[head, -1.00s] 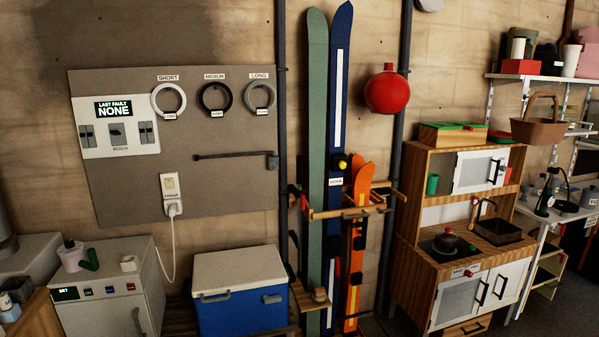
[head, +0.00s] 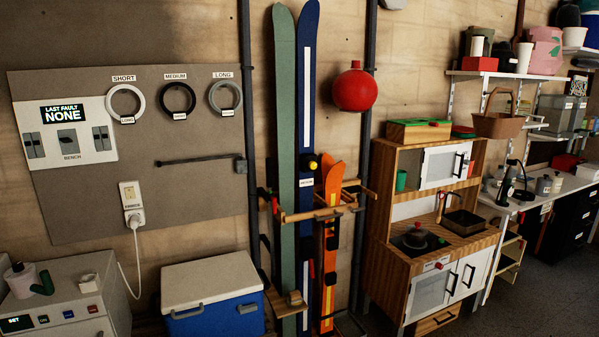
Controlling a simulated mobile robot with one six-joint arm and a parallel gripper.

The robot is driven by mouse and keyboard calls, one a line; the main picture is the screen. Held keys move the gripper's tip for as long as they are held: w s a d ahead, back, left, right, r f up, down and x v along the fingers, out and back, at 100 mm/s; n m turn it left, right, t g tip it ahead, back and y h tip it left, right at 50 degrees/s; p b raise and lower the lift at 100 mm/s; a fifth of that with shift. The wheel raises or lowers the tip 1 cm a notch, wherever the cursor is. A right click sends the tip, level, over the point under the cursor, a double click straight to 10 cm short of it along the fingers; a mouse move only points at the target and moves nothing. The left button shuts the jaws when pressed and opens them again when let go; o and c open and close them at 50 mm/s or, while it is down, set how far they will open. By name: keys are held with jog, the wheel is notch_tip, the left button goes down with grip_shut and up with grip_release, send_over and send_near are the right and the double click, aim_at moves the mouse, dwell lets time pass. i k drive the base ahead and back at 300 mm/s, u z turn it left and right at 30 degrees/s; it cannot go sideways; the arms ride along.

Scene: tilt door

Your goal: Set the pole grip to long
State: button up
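A grey board on the wall (head: 110,190) carries three rings in a row. A white ring (head: 109,99) hangs under the printed word SHORT, a black ring (head: 162,98) under MEDIUM and a grey ring (head: 210,95) under LONG. Each ring has a small tag at its bottom; the white one's seems to read LONG, the others are too small to read surely. A thin dark horizontal rod (head: 200,159) sits below the rings, with a block at its right end. I cannot tell which thing is the pole grip. My gripper is not in view.
Green (head: 284,170) and blue skis (head: 307,90) stand in a wooden rack right of the board. A blue cooler (head: 210,290) and a grey cabinet (head: 60,300) stand below it. A toy kitchen (head: 440,230) stands right. Some floor shows at the far right.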

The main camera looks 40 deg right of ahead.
aim_at(268, 160)
jog(key=z, duration=0.8)
jog(key=k, duration=0.95)
jog(key=u, duration=0.05)
jog(key=i, duration=0.8)
jog(key=z, duration=0.05)
